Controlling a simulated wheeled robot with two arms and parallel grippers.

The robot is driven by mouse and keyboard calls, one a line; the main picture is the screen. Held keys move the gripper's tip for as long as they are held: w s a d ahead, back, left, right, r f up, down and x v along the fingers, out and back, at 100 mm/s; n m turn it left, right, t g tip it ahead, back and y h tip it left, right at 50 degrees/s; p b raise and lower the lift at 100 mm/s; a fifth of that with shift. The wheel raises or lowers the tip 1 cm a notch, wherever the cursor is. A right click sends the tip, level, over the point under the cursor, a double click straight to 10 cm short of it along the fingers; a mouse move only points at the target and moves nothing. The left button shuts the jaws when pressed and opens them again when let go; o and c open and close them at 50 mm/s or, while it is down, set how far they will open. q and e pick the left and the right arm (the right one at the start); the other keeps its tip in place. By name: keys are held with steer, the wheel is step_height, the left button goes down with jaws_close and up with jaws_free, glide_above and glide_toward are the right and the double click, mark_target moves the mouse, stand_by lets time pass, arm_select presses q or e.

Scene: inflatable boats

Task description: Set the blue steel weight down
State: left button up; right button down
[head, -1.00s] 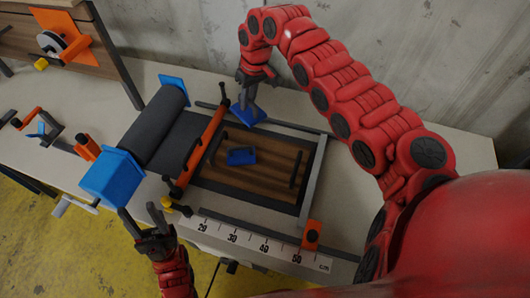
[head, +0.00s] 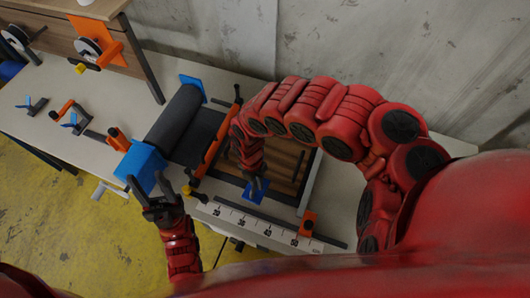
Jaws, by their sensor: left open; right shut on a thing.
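My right gripper (head: 256,180) points down and is shut on the blue steel weight (head: 256,194). The weight is at the front edge of the wooden board (head: 286,156), just behind the ruler. I cannot tell whether it touches the surface below. My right arm covers much of the board, including the part where another blue piece lay. My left gripper (head: 152,188) is open and empty, in front of the blue end block (head: 140,167) of the black roller.
The black roller (head: 173,120) and an orange bar (head: 213,143) stand left of the board. A ruler (head: 250,224) with an orange block (head: 308,223) runs along the front. Small clamps (head: 70,116) lie at left. A concrete wall stands behind.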

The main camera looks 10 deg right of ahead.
steer(key=shift+s+d, duration=0.2)
steer(key=shift+w+d+f+n, duration=0.1)
steer(key=shift+w+f+n, duration=0.05)
steer(key=shift+n, duration=0.15)
steer(key=w+d+b, duration=0.2)
steer(key=w, duration=0.1)
steer(key=w+d+f+b, duration=0.1)
steer(key=w+d+b, duration=0.1)
steer(key=w+d, duration=0.1)
steer(key=shift+d+f, duration=0.1)
steer(key=shift+f, duration=0.05)
steer(key=w+d+b, duration=0.3)
steer(key=w+b, duration=0.1)
steer(key=b, duration=0.1)
steer(key=shift+w+d, duration=0.4)
steer(key=shift+w+d+b, duration=0.35)
steer(key=shift+w+d, duration=0.1)
steer(key=shift+f, duration=0.1)
step_height(320, 180, down, 2)
steer(key=shift+f+p, duration=0.1)
steer(key=shift+p, duration=0.6)
steer(key=shift+d+f, duration=0.15)
steer(key=shift+f, duration=0.35)
steer(key=c, duration=0.8)
jaws_free()
